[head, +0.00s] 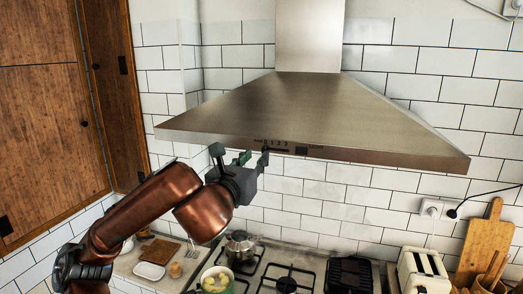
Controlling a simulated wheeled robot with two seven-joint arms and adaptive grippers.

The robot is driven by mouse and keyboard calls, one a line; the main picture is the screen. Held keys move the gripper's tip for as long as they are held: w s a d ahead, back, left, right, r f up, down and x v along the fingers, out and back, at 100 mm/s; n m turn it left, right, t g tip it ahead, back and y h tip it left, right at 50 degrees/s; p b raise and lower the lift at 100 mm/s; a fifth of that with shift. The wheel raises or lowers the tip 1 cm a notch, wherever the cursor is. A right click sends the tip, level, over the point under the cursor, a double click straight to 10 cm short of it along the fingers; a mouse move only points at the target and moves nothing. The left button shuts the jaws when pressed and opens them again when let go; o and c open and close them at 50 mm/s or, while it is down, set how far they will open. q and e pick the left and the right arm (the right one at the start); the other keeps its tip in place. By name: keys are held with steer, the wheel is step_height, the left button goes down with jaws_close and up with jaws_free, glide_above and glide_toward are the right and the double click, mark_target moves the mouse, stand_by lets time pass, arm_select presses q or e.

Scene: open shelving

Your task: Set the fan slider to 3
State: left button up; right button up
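The steel range hood (300,108) hangs on the tiled wall, spanning the middle of the head view. Its front edge carries a small control strip (278,146) with tiny markings and a dark slot. A small dark square (302,150) sits just right of it. The markings are too small to read, and I cannot make out the slider knob or its position. My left gripper (241,155) is at the hood's front edge, beside the strip's left end. Its fingers look spread and nothing shows between them. I cannot tell whether a fingertip touches the strip. My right gripper is out of view.
Below the hood is a stove with a steel kettle (240,246) and a green pot (215,281). A toaster (421,270) and cutting boards (480,245) stand at the right. Wooden cabinets (45,130) are at the left. The space in front of the hood's right half is free.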

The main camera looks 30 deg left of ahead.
mark_target(263, 150)
arm_select(q)
steer(key=p+x, duration=0.1)
steer(key=x, duration=0.4)
steer(key=shift+w+p, duration=0.25)
steer(key=shift+p, duration=0.05)
steer(key=shift+c, duration=0.4)
jaws_close()
